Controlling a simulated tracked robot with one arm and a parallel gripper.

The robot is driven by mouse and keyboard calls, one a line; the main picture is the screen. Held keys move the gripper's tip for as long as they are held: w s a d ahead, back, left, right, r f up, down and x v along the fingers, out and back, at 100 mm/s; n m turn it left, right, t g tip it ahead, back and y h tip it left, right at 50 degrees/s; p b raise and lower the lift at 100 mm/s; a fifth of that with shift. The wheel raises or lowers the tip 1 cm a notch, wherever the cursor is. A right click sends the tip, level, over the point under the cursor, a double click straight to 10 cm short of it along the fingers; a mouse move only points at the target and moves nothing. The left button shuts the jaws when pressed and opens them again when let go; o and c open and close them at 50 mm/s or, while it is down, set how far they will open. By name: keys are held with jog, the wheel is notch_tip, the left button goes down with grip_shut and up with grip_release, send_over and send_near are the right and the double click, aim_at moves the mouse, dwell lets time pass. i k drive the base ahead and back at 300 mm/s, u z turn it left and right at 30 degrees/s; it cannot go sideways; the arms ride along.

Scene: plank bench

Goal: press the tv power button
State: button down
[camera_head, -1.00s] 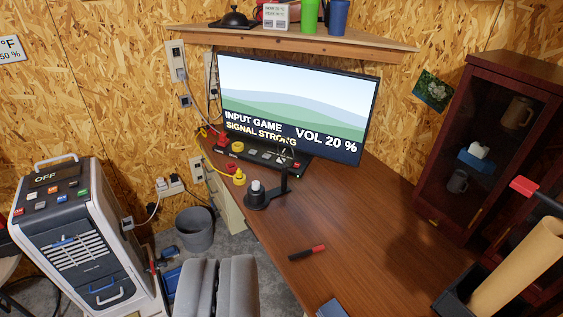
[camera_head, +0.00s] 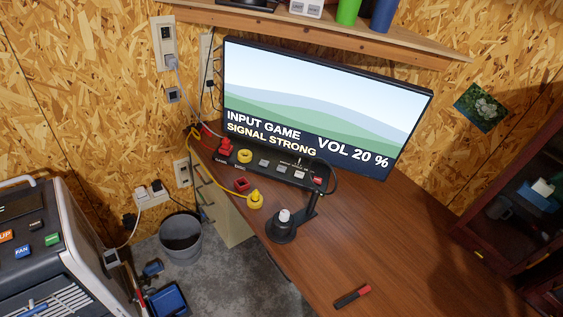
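The TV (camera_head: 320,105) is a dark-framed flat screen on the wooden desk, slightly tilted in the picture. My gripper is not in view.
A black stand with a white knob (camera_head: 283,227) stands in front of the panel. A yellow plug (camera_head: 255,199) and a red-black marker (camera_head: 352,296) lie on the desk (camera_head: 400,240). A grey bin (camera_head: 181,240) and a machine (camera_head: 45,250) are at left; a cabinet (camera_head: 515,190) is right.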

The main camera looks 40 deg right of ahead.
aim_at(318, 181)
jog(key=z, duration=0.4)
jog(key=i, duration=1.45)
jog(key=z, duration=0.85)
